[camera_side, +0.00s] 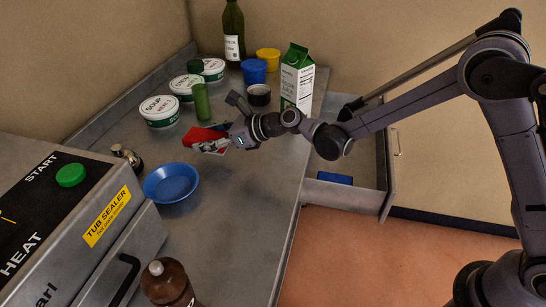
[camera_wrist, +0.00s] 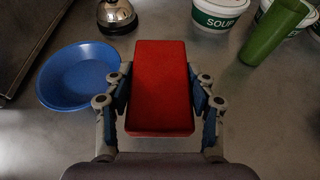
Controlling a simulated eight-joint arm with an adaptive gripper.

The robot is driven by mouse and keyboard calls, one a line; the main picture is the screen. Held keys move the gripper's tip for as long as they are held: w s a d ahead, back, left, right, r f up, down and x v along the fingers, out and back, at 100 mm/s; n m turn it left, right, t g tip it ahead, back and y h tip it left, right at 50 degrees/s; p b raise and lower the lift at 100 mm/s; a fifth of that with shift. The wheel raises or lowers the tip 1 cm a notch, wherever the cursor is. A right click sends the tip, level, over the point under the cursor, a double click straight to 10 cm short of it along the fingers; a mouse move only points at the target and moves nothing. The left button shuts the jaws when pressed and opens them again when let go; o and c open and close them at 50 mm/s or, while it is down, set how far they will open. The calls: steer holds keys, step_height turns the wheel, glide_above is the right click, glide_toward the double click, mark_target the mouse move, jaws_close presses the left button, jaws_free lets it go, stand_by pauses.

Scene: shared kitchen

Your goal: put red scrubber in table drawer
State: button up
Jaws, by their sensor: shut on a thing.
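The red scrubber (camera_side: 200,135) is a flat red block held between the fingers of my gripper (camera_side: 218,144), above the grey table (camera_side: 235,200). In the wrist view the scrubber (camera_wrist: 160,88) sits lengthwise between both fingers, and my gripper (camera_wrist: 160,108) is shut on its sides. The table drawer (camera_side: 374,200) stands pulled out at the right side of the table, with its inside partly hidden by my arm. A blue item (camera_side: 335,178) lies in the drawer.
A blue bowl (camera_side: 171,182) stands left of my gripper. Soup tubs (camera_side: 159,111), a green cup (camera_side: 201,102), a milk carton (camera_side: 297,78) and a bottle (camera_side: 233,32) stand behind. The table's front right is clear.

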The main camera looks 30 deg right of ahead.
mark_target(211, 160)
steer(key=shift+a+f, duration=0.25)
steer(key=shift+f, duration=1.9)
steer(key=shift+f, duration=0.15)
steer(key=o, duration=1.3)
steer(key=shift+o, duration=0.2)
